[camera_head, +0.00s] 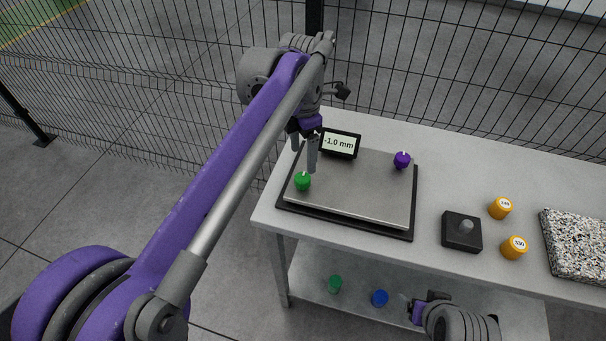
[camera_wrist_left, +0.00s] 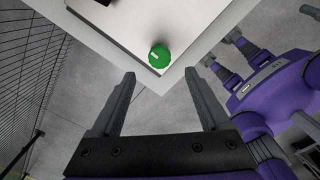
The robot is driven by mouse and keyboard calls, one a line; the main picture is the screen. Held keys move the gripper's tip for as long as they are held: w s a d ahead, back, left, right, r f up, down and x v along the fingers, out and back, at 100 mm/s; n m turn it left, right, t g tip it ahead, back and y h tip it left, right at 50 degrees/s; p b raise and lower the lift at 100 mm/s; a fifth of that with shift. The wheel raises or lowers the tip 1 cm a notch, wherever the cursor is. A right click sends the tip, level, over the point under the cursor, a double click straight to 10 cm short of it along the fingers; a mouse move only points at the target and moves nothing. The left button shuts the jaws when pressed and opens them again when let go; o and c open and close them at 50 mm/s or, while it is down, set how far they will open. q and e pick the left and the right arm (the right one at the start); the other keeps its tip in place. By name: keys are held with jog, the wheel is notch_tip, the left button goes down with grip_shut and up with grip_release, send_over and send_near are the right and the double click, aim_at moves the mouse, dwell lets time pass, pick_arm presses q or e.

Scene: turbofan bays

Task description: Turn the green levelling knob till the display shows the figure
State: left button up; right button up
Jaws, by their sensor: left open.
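The green levelling knob (camera_head: 303,181) sits at the near left corner of a grey levelling plate (camera_head: 360,190) on the table. In the left wrist view the knob (camera_wrist_left: 160,56) lies beyond my fingertips, between their lines, with a white mark on top. The display (camera_head: 340,143) behind the plate reads -1.0 mm. My left gripper (camera_head: 304,157) is open and empty, above the plate's left edge and apart from the knob; it also shows in the left wrist view (camera_wrist_left: 160,82). My right gripper (camera_head: 411,309) is low at the table's front; its jaws are too small to judge.
A purple knob (camera_head: 402,160) stands at the plate's far right. A black box with a grey stub (camera_head: 461,231), two orange cylinders (camera_head: 500,208) (camera_head: 514,247) and a speckled slab (camera_head: 577,244) are to the right. Green (camera_head: 335,284) and blue (camera_head: 380,298) pieces lie on the lower shelf. Wire fencing stands behind.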

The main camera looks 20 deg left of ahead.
aim_at(303, 177)
pick_arm(q)
notch_tip(303, 177, down, 8)
jog(key=shift+f, duration=0.2)
grip_shut()
dwell(0.5)
jog(key=shift+m, duration=0.3)
